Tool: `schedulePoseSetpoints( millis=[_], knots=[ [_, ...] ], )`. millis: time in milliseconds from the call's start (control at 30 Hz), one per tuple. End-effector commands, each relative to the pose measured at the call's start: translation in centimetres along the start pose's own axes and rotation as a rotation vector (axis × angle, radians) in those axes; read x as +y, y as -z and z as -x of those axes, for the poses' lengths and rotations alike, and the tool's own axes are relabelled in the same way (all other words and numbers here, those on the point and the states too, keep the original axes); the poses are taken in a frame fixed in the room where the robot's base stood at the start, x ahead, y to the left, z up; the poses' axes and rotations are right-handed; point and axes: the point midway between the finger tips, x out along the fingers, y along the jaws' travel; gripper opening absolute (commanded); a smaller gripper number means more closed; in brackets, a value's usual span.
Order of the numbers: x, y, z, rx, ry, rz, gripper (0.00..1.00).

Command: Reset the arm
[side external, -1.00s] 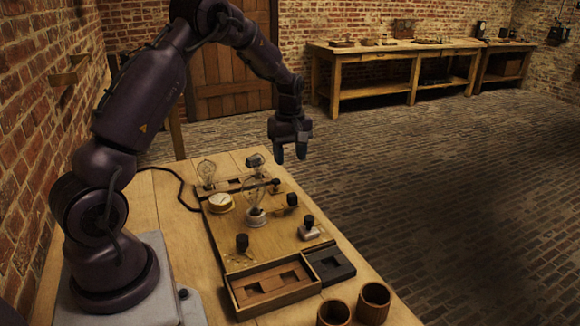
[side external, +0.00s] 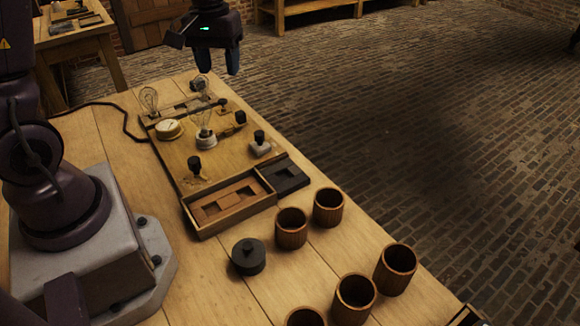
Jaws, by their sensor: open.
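My gripper (side external: 226,69) hangs in the air at the top of the side external view, fingers pointing down and apart, with nothing between them. It appears above the far end of the wooden table (side external: 115,200). Below it in the picture is a wooden board (side external: 185,153) carrying glass bulbs (side external: 149,100), a round white-faced dial (side external: 169,129) and several black knobs (side external: 195,165). The gripper touches none of these.
A wooden tray with recesses (side external: 228,203) and a dark block (side external: 284,176) adjoin the board's near end. Several wooden cups (side external: 328,207) and a black lidded pot (side external: 248,256) stand nearer the camera. A black cable (side external: 125,115) runs along the table's left.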

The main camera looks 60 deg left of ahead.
Motion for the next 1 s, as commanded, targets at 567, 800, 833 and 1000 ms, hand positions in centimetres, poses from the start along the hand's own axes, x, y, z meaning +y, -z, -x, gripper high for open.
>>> schedulePoseSetpoints(
  millis=[567, 800, 833, 1000],
  knots=[
    [1.3, -17.4, 8.9, 0.371, -0.117, -0.687, 0.51],
    [1.6, -18.5, 10.5, 0.453, -0.157, -0.728, 0.51],
    [1.7, -18.6, 10.5, 0.452, -0.157, -0.731, 0.51],
    [1.7, -18.5, 10.5, 0.450, -0.157, -0.729, 0.51]
  ],
)
